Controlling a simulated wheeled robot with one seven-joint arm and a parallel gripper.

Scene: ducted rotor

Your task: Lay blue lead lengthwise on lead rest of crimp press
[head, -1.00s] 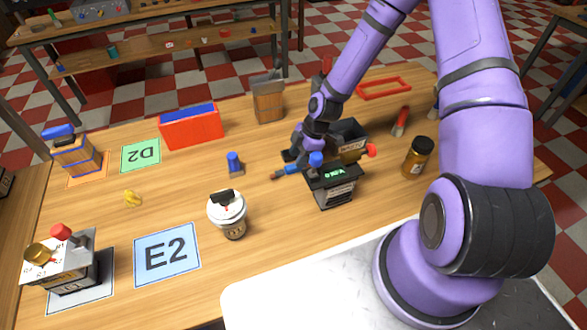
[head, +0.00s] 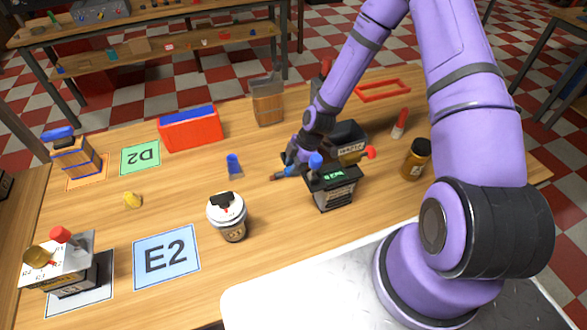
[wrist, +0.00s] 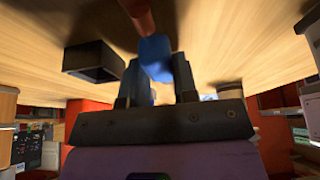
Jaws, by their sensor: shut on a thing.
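The blue lead (head: 285,172) has a brown, copper-like tip pointing left in the head view. My gripper (head: 297,160) is shut on it, just left of a dark device with a green display. That device looks like the crimp press (head: 335,188); a blue knob tops it. In the wrist view the blue lead (wrist: 155,55) sits between the fingers of my gripper (wrist: 153,80), its brown tip pointing away. The lead rest is not clearly made out, and I cannot tell whether the lead touches anything.
A dark bin (head: 347,135) labelled WASTE stands behind the press. A lidded cup (head: 228,217) and a blue peg (head: 234,166) stand to the left. A brown jar (head: 415,160) is to the right. Bare table lies between the peg and the red box (head: 190,130).

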